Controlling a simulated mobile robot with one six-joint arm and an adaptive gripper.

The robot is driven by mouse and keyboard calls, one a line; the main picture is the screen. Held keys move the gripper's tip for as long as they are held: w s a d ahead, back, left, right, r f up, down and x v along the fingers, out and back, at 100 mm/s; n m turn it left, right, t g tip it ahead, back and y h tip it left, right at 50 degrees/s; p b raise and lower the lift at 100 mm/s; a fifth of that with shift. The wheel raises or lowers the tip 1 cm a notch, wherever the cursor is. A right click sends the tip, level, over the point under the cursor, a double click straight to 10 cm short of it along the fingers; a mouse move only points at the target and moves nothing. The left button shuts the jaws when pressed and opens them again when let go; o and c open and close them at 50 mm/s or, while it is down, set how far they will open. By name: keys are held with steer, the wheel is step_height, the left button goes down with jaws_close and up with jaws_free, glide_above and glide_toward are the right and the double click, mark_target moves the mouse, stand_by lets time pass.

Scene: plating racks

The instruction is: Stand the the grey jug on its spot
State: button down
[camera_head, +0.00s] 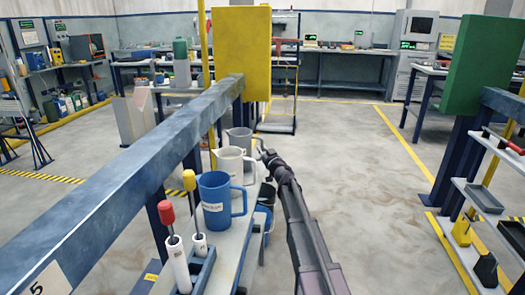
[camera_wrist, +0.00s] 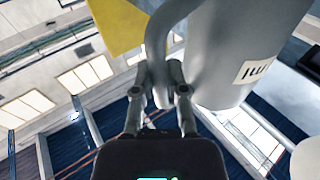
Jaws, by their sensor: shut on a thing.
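The grey jug (camera_head: 239,138) is at the far end of a row of jugs on the narrow shelf (camera_head: 231,243), partly hidden behind a cream jug (camera_head: 229,162). My gripper (camera_head: 267,157) comes in from the right, on the jug's handle side. In the wrist view my gripper (camera_wrist: 160,85) is shut on the handle of the grey jug (camera_wrist: 238,45), with the jug's body and a label to the right. I cannot tell whether the jug's base touches the shelf. Its spot cannot be made out.
A blue jug (camera_head: 216,202) stands nearest on the shelf, beside holders with a red-capped tool (camera_head: 168,216) and a yellow-capped tool (camera_head: 189,182). A blue beam (camera_head: 120,175) runs along the left. A green panel (camera_head: 481,65) and side shelves (camera_head: 475,200) stand right. The floor between is clear.

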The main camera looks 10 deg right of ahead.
steer(key=shift+f+b, duration=0.4)
steer(key=c, duration=0.6)
jaws_free()
steer(key=shift+s, duration=0.1)
